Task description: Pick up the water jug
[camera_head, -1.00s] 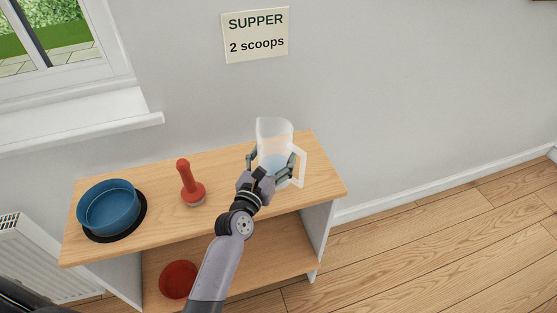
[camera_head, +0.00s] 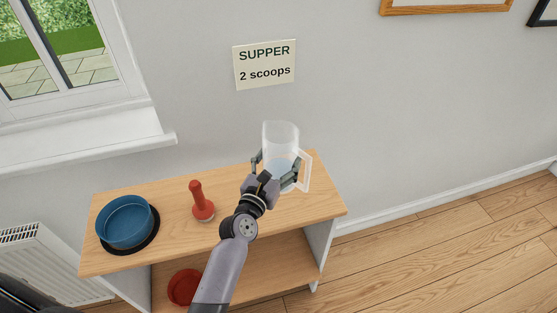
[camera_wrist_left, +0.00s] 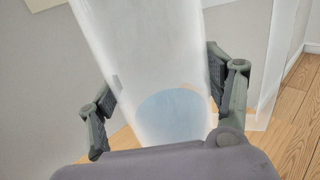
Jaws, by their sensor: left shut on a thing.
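The water jug (camera_head: 281,140) is clear with a handle on its right side, and bluish water shows low inside it. It is upright near the right end of the wooden shelf unit's top. My left gripper (camera_head: 275,170) is shut around the jug's lower body, one finger on each side. In the left wrist view the jug (camera_wrist_left: 150,70) fills the space between the fingers of my left gripper (camera_wrist_left: 165,105). The jug's base is hidden by the gripper, so I cannot tell how far it is above the top. My right gripper is not in view.
A red round object (camera_head: 183,287) is on the lower shelf. A "SUPPER 2 scoops" note (camera_head: 265,64) hangs on the wall. Floor at right is clear.

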